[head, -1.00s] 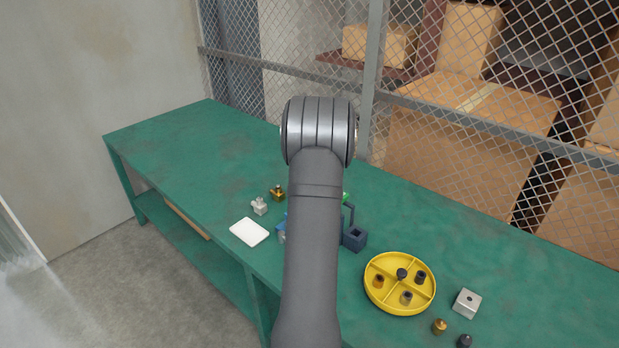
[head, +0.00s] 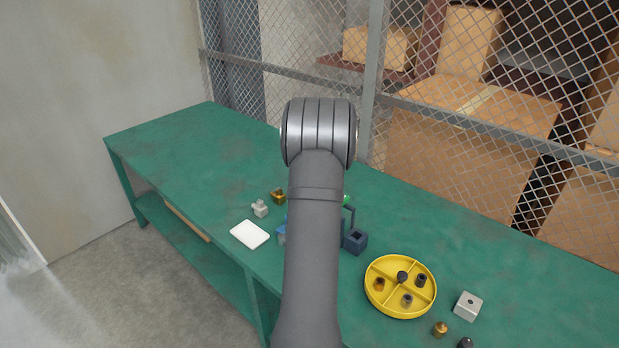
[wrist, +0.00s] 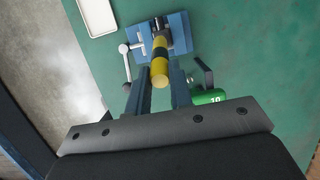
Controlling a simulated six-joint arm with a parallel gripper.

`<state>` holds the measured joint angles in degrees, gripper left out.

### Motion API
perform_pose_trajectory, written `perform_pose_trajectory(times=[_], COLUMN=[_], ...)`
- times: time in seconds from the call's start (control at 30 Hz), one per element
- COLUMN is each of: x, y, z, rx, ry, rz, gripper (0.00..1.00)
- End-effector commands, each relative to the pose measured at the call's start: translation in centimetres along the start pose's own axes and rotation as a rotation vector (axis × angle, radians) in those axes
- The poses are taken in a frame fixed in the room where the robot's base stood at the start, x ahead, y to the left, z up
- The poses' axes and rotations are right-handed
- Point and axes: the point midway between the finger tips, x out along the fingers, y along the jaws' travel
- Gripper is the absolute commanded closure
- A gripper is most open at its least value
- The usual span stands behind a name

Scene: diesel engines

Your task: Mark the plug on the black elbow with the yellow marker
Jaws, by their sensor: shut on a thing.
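In the wrist view my gripper (wrist: 160,84) is shut on the yellow marker (wrist: 159,68), which has a dark band. The marker points away from the camera toward a blue vise (wrist: 179,33) with a silver handle at its left. A dark piece (wrist: 158,24), apparently the black elbow, sits in the vise, mostly covered by the marker. Its plug is not clear, and I cannot tell whether the marker touches it. In the head view my arm hides the gripper and marker; only a bit of the blue vise (head: 281,231) shows.
Right of my gripper are a green cylinder (wrist: 208,97) marked 10 and a dark blue holder (head: 354,241). A white tray (head: 250,234), a grey elbow (head: 260,208) and a brass elbow (head: 278,196) lie left. A yellow divided tray (head: 372,297) and a silver block (head: 468,305) stand right.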

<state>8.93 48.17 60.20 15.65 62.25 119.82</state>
Motion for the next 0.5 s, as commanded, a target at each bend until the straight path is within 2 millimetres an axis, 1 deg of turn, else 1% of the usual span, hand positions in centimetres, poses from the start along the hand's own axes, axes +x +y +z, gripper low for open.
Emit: perform_pose_trajectory(times=[0.17, 0.5], x=[-1.1, -4.3], y=[-0.1, 0.0], z=[0.4, 1.4], rx=[-0.001, 0.000], ry=[-0.002, -0.001], rz=[-0.002, -0.002], gripper=[1.00, 1.00])
